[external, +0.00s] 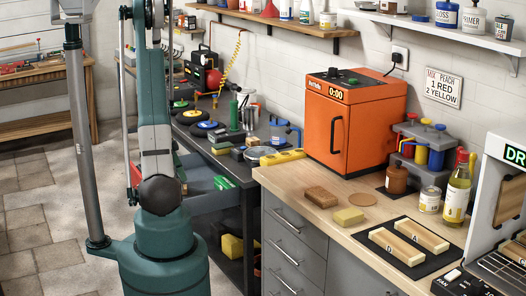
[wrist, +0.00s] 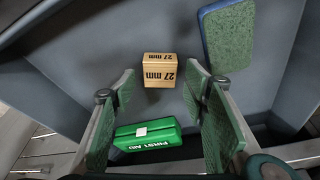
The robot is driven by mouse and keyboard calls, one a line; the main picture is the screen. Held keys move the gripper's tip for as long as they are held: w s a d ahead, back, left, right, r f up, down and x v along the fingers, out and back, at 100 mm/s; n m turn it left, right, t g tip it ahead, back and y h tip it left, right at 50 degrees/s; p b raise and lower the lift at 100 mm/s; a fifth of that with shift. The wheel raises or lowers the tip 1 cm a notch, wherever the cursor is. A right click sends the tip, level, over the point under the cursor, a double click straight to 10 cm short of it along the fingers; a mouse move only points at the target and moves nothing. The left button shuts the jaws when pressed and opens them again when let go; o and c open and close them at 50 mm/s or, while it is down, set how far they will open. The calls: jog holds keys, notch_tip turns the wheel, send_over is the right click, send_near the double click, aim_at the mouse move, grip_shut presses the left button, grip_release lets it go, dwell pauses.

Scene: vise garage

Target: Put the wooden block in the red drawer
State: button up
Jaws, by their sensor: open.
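The wooden block (wrist: 158,72), light brown and marked "27 mm", lies on the floor of a grey-blue open drawer (wrist: 70,45) in the wrist view. My gripper (wrist: 161,96) is open and empty, its green-padded fingers spread to either side, with the block ahead between the fingertips and apart from them. In the external view the open drawer (external: 203,199) shows under the dark bench beside my arm. My gripper and the block are hidden there.
A green first aid box (wrist: 148,135) lies between the fingers in the wrist view, near the block. A green pad with a blue edge (wrist: 228,38) lies at the upper right. The dark bench (external: 238,170) above the drawer is crowded; a grey cabinet (external: 293,247) stands right.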

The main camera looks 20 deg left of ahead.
jog(key=p+v, duration=0.2)
jog(key=v, duration=0.8)
jog(key=shift+r+p, duration=0.25)
jog(key=shift+p, duration=0.05)
dwell(0.4)
jog(key=s+d+r+n+t+y, duration=0.1)
jog(key=s+d+r+n, duration=0.2)
jog(key=d+r, duration=0.45)
jog(key=s+d+r+n+t+y, duration=0.1)
jog(key=s+d+r+n, duration=0.25)
jog(key=d+r, duration=0.45)
jog(key=s+d+r+n+t, duration=0.2)
jog(key=s+d+r+n, duration=0.1)
jog(key=s+d+r, duration=0.1)
jog(key=s+d+r+n+t+y, duration=0.1)
jog(key=s+d+r+n, duration=0.3)
jog(key=s, duration=0.4)
jog(key=shift+s+d+r+t, duration=0.4)
jog(key=shift+d+r, duration=0.1)
jog(key=shift+d, duration=0.4)
